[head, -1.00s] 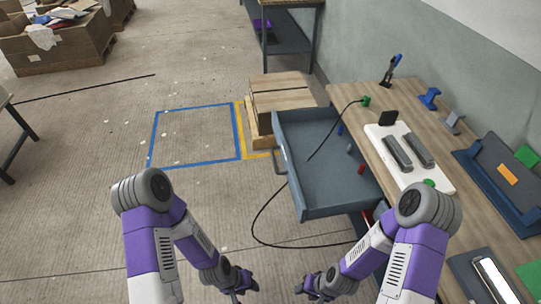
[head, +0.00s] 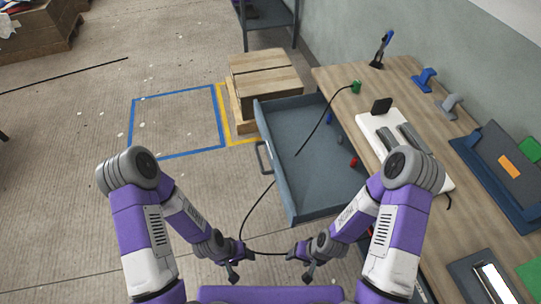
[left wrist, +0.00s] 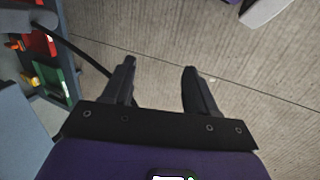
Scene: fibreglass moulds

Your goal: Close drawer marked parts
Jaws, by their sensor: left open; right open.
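A grey-blue drawer (head: 310,207) stands pulled out from the left side of the workbench in the head view. Its handle (head: 263,158) is on the left-hand front. Small blue and red items lie inside; no readable marking shows. My left gripper (head: 232,275) is open and empty, below and left of the drawer in the picture, apart from the handle. In the left wrist view its two fingers (left wrist: 158,78) are spread over bare floor. My right gripper (head: 303,272) is open, just below the drawer's near corner in the picture.
The wooden workbench (head: 405,75) holds a white tray, clamps and moulds. A black cable hangs over the drawer to the floor. A pallet with boxes (head: 265,85) stands behind the drawer. The left wrist view shows red and green bins (left wrist: 68,80).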

